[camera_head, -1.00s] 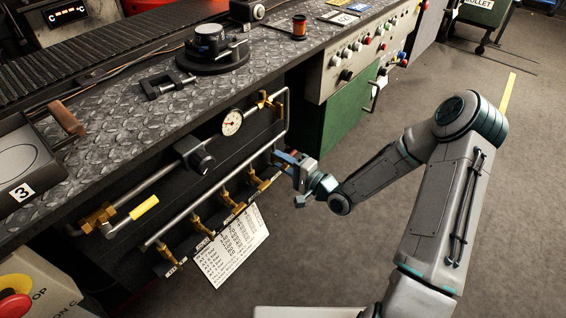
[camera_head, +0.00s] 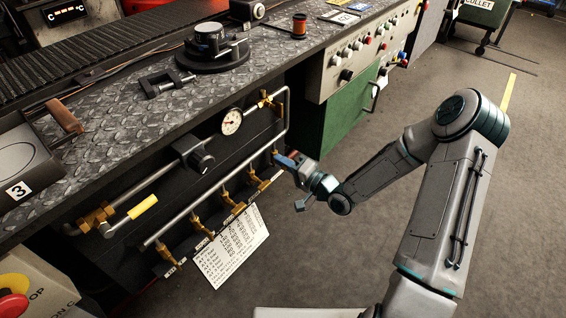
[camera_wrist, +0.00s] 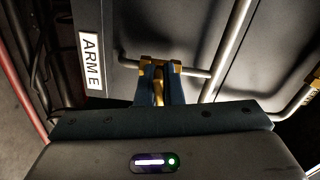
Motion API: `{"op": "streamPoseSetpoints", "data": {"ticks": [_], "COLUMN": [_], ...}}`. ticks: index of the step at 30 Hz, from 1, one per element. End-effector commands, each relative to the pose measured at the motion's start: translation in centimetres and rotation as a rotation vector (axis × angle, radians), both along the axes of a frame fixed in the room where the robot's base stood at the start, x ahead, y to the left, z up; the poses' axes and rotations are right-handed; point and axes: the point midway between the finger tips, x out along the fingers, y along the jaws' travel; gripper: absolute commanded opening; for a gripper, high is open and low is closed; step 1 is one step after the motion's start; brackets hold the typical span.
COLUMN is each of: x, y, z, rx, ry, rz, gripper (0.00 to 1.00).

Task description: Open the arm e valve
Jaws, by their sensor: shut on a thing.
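The arm e valve (camera_wrist: 158,66) is a small brass valve on a thin steel pipe, right of the white ARM E label (camera_wrist: 91,62) in the wrist view. My gripper (camera_wrist: 159,80) has its two blue fingers closed on either side of its brass handle, which shows as a strip between them. In the head view my gripper (camera_head: 283,160) is at the right end of the pipe row, where it partly hides this valve. The handle's exact angle is hard to tell.
Several similar brass valves (camera_head: 225,197) line the steel manifold to the left, with a pressure gauge (camera_head: 232,121) above. A white instruction sheet (camera_head: 234,246) hangs below them. The workbench (camera_head: 120,130) overhangs the pipes.

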Motion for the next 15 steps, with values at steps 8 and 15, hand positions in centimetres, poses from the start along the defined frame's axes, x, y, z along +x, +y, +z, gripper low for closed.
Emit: {"op": "streamPoseSetpoints", "data": {"ticks": [8,15], "x": [-0.02,-0.05], "y": [0.01,0.02], "z": [-0.2,-0.26], "rx": [-0.161,-0.302], "ry": [-0.205,-0.385], "rz": [0.001,0.002], "gripper": [0.0,0.0]}}
